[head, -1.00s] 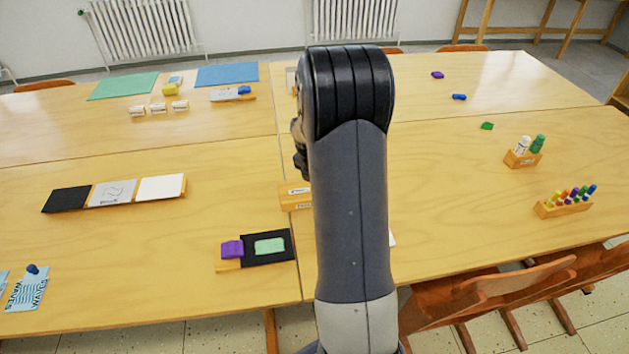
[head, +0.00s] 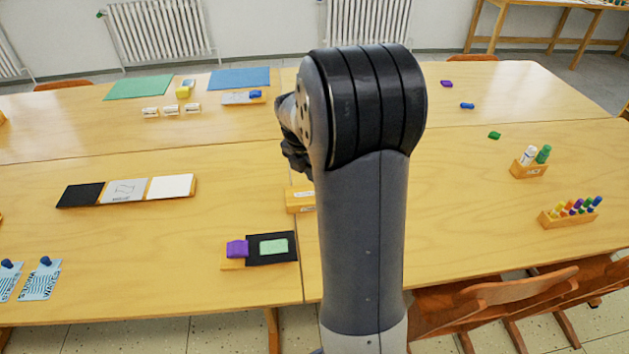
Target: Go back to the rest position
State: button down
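My gripper (head: 296,150) shows only in small part, as dark pieces at the left of my raised arm in the head view. My arm stands upright in the middle of the picture and hides most of the gripper, so its fingers cannot be judged. The gripper appears above the joined wooden tables (head: 220,160). I see nothing held in it, but its tips are hidden.
Below the gripper is a wooden box (head: 299,198), partly hidden by my arm. A black card with a green piece (head: 273,246) lies near the front edge. Marker holders (head: 528,169) stand at right. Chairs (head: 500,295) stand close at front right.

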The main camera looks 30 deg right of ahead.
jog(key=shift+r, duration=0.3)
